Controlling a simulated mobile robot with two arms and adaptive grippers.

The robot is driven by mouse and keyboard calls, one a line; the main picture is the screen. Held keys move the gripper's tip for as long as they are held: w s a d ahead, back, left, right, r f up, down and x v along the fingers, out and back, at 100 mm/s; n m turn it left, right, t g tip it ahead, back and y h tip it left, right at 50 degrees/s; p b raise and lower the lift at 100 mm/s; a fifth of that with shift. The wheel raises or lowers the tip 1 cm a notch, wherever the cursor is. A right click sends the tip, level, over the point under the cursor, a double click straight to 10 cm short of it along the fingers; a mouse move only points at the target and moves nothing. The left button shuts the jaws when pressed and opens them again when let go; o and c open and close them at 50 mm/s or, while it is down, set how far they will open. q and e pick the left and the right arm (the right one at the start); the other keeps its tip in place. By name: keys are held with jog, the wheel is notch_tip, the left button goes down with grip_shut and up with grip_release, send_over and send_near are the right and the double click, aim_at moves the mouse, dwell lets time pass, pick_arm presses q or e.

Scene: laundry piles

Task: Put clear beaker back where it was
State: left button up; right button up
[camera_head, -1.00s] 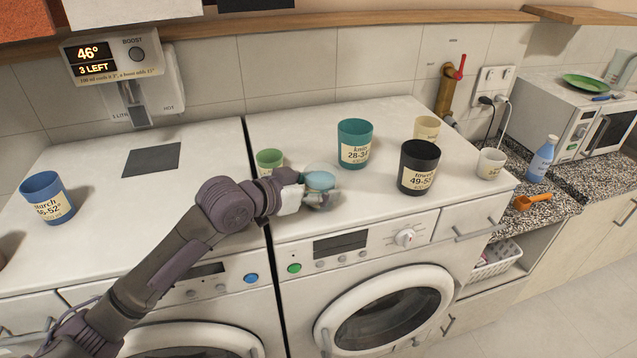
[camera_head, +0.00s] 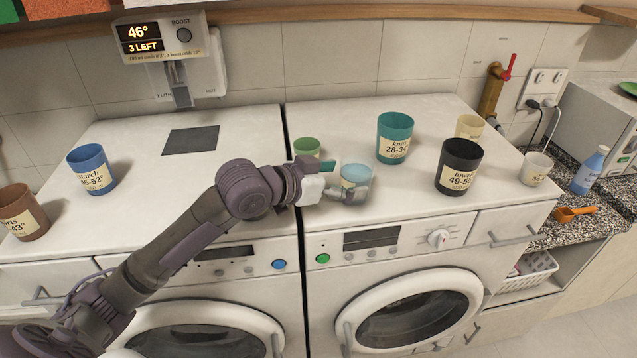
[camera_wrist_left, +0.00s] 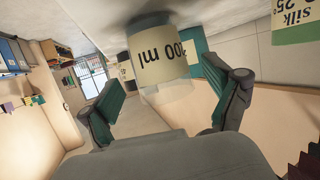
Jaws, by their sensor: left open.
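The clear beaker (camera_head: 356,182) stands upright on the right-hand washer top, near its front left part, with pale blue in its upper part. My left gripper (camera_head: 331,178) is open at the beaker's left side, its fingers spread to either side of it. A gap shows between each finger and the beaker. My right gripper is not in view.
A green cup (camera_head: 306,147) stands just behind the gripper. A teal cup (camera_head: 395,150), a black cup (camera_head: 458,168), a cream cup (camera_head: 469,127) and a white cup (camera_head: 536,170) stand to the right. A dark square pad (camera_head: 191,141) lies on the left washer top, with free room around it.

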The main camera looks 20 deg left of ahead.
pick_arm(q)
jog(key=b+v, duration=0.2)
jog(key=v, duration=0.6)
jog(key=shift+s+a+f, duration=0.1)
jog(key=shift+f, duration=0.05)
jog(key=shift+s+a+r, duration=0.1)
jog(key=shift+s+r, duration=0.2)
